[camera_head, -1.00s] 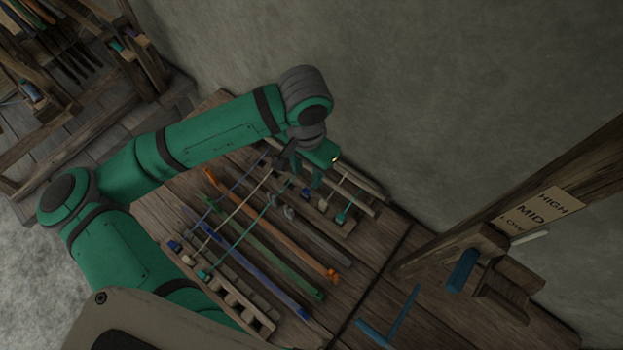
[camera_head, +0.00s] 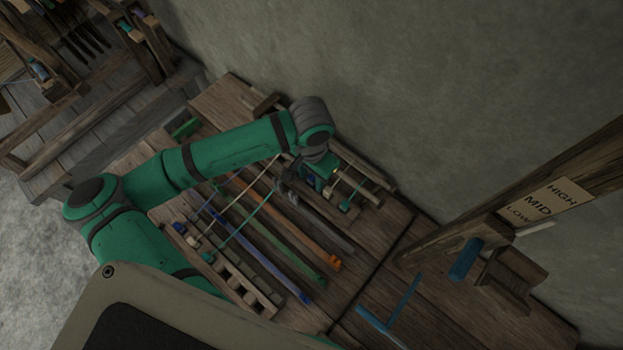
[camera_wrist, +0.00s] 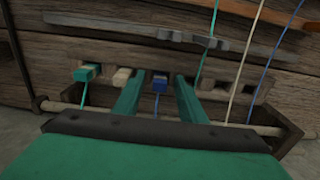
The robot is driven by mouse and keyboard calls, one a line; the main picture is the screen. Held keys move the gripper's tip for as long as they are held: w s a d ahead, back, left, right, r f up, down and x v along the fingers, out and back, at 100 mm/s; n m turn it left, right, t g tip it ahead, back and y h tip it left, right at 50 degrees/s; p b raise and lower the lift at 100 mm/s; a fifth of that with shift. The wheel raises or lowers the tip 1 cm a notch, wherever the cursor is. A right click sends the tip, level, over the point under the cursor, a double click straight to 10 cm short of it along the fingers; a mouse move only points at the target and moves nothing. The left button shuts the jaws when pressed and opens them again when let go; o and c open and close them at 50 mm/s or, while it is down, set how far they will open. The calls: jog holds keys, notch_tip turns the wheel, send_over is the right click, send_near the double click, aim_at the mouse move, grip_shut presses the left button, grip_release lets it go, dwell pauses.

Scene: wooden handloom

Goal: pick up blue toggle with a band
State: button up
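In the wrist view a small blue toggle (camera_wrist: 160,85) sits at a slotted wooden rack, with a cord hanging below it. A paler strip shows near its top; I cannot tell clearly whether it is a band. My gripper (camera_wrist: 158,78) is open, with one green finger on each side of the blue toggle in the picture. I see no contact, and the depth gap is unclear. A cream toggle (camera_wrist: 122,77) and a teal toggle (camera_wrist: 88,73) sit to its left. In the head view my gripper (camera_head: 318,178) is over the far rack and hides the blue toggle.
A near rack (camera_head: 240,285) holds other toggles with cords stretched across the table. An orange bar (camera_head: 322,252), a green bar (camera_head: 300,266) and a blue bar (camera_head: 285,283) lie between the racks. A wooden rod (camera_wrist: 235,126) runs close below the fingers.

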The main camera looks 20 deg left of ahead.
grip_shut()
jog(key=shift+r, duration=0.1)
